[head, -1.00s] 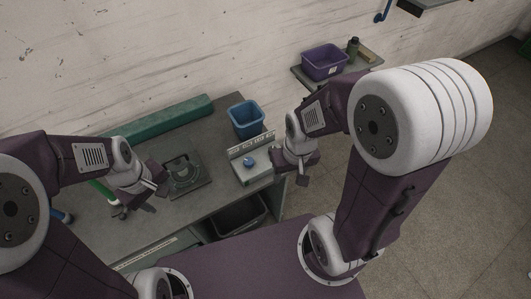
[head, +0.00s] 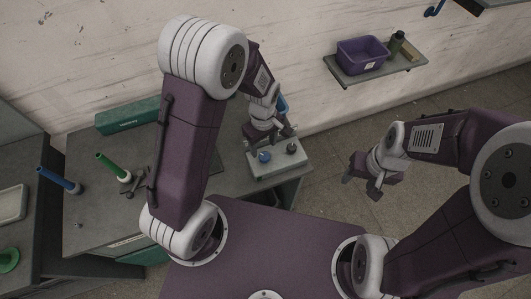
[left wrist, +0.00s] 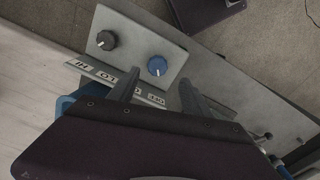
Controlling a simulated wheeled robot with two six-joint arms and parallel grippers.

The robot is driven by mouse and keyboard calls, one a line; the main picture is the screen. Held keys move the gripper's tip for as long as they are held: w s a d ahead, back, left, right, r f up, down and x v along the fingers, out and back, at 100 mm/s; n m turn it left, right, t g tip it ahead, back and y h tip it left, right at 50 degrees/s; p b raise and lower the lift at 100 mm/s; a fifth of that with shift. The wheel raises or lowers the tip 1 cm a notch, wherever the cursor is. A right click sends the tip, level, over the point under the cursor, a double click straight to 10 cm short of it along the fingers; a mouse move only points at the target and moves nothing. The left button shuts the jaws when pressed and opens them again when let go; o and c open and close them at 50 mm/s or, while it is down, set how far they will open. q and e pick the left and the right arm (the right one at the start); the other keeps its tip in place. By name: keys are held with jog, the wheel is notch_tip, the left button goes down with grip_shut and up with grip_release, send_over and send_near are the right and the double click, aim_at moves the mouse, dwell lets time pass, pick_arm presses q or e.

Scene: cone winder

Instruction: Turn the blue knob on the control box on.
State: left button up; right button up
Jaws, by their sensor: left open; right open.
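The control box (head: 278,168) is a light grey box on the right end of the table. Its top carries a blue knob (head: 264,156) and a dark knob (head: 292,147). My left gripper (head: 269,138) is open and empty, just above the box. In the left wrist view the blue knob (left wrist: 157,66) lies just beyond the gap between its fingertips (left wrist: 160,79), apparently apart from them. The dark knob (left wrist: 106,40) is to its left. The blue knob's pointer direction is too small to tell. My right gripper (head: 368,186) is open and empty, right of the table.
A blue bin (head: 282,104) stands behind the box, partly hidden by my left arm. An upright lettered label strip (left wrist: 112,80) runs along the box's edge. A shelf (head: 378,71) on the wall holds a purple bin (head: 362,55). Green (head: 108,163) and blue tubes (head: 56,178) are at left.

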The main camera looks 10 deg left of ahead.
aim_at(264, 155)
pick_arm(q)
jog(key=f, duration=0.5)
jog(key=shift+w+d+f, duration=0.15)
jog(key=shift+w+f, duration=0.1)
jog(key=shift+w, duration=0.15)
jog(key=shift+f, duration=0.35)
jog(key=shift+s+f, duration=0.2)
jog(key=shift+w, duration=0.1)
jog(key=c, duration=0.7)
grip_shut()
pick_arm(e)
jog(key=shift+w+d, duration=0.1)
jog(key=shift+w, duration=0.2)
